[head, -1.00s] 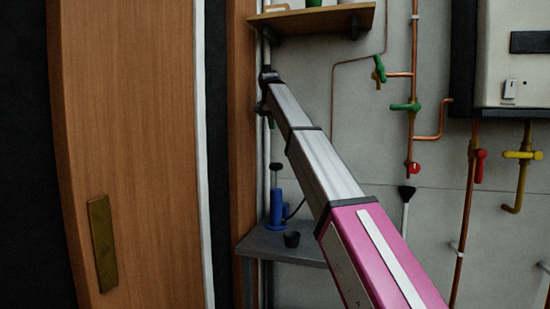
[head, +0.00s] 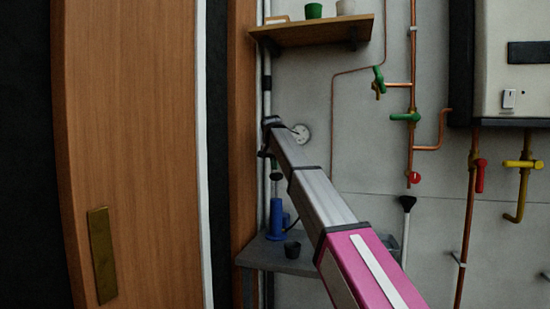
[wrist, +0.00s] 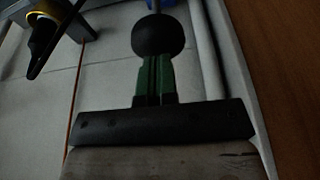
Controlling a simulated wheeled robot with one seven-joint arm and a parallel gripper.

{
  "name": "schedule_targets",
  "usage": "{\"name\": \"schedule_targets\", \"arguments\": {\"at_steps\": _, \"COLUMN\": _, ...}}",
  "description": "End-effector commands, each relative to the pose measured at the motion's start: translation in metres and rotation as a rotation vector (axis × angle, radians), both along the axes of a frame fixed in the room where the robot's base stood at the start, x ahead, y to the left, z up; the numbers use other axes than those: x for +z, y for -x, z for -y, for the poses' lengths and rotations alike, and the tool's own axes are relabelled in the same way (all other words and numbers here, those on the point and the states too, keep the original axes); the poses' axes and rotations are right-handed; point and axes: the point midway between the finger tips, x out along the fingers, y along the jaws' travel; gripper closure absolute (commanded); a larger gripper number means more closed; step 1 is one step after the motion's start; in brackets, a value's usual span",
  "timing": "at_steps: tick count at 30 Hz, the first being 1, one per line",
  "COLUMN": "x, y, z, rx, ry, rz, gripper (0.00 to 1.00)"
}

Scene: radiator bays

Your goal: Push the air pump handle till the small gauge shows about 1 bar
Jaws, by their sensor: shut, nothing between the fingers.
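The blue air pump (head: 277,218) stands upright on a small grey shelf beside the door frame. Its handle has a round black knob, which shows in the wrist view (wrist: 158,35). My gripper (head: 275,164) is above the pump, pointing down. In the wrist view its green fingers (wrist: 154,78) are shut with nothing between them, and their tips are at the knob. I cannot tell whether they touch it. A small round white gauge (head: 300,132) is on the wall behind my arm. Its reading is too small to make out.
The wooden door (head: 140,160) is on the left. A wooden shelf (head: 310,31) hangs above. Copper pipes with valves (head: 405,117) and a boiler (head: 515,60) are on the right.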

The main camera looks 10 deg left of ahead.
Motion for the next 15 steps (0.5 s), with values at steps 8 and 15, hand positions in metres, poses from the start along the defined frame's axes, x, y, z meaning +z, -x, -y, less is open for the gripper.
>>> {"name": "schedule_targets", "arguments": {"at_steps": 8, "x": -0.0073, "y": -0.0002, "z": -0.0003, "rx": 0.000, "ry": 0.000, "rz": 0.000, "gripper": 1.00}}
{"name": "schedule_targets", "arguments": {"at_steps": 15, "x": -0.0082, "y": -0.0001, "z": -0.0002, "rx": 0.000, "ry": 0.000, "rz": 0.000, "gripper": 1.00}}
